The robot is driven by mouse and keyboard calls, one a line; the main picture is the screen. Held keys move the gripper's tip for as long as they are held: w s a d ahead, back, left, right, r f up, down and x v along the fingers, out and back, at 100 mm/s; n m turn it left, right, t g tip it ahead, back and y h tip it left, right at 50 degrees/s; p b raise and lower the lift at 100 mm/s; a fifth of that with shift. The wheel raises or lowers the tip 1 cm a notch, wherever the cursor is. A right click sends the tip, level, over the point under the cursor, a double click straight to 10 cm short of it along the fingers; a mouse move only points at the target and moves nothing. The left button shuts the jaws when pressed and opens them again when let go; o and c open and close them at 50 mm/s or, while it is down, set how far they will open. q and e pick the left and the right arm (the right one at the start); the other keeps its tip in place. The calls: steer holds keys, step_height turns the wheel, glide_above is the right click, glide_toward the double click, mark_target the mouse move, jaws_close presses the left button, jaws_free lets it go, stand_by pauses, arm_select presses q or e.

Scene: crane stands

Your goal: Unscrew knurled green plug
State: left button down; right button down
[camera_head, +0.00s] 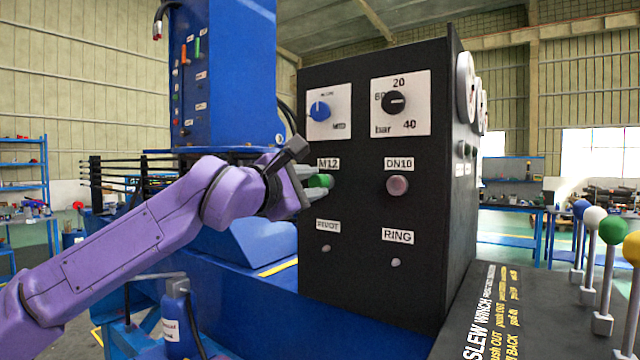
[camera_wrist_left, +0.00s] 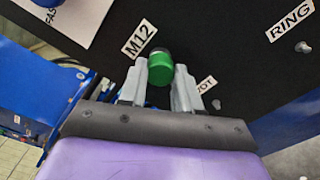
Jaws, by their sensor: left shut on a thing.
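The green plug (camera_head: 320,181) sits on the black panel (camera_head: 362,270) under the M12 label (camera_head: 329,163). In the left wrist view the green plug (camera_wrist_left: 160,69) shows between the two grey fingers, with a dark ring at its far end by the panel. My left gripper (camera_head: 312,182) reaches it from the left, and in the left wrist view my left gripper (camera_wrist_left: 160,88) has a finger on each side of the plug, shut on it. The knurling is too small to make out. My right gripper is not in view.
A pinkish plug (camera_head: 397,185) sits to the right under the DN10 label. A blue knob (camera_head: 319,110) and a black knob (camera_head: 394,102) are above. Ball-topped levers (camera_head: 612,230) stand at the right. A blue cabinet (camera_head: 225,80) rises behind my left arm.

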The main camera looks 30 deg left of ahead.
arm_select(q)
steer(key=shift+f, duration=0.15)
steer(key=n+b, duration=0.3)
steer(key=n, duration=0.2)
steer(key=shift+f, duration=0.1)
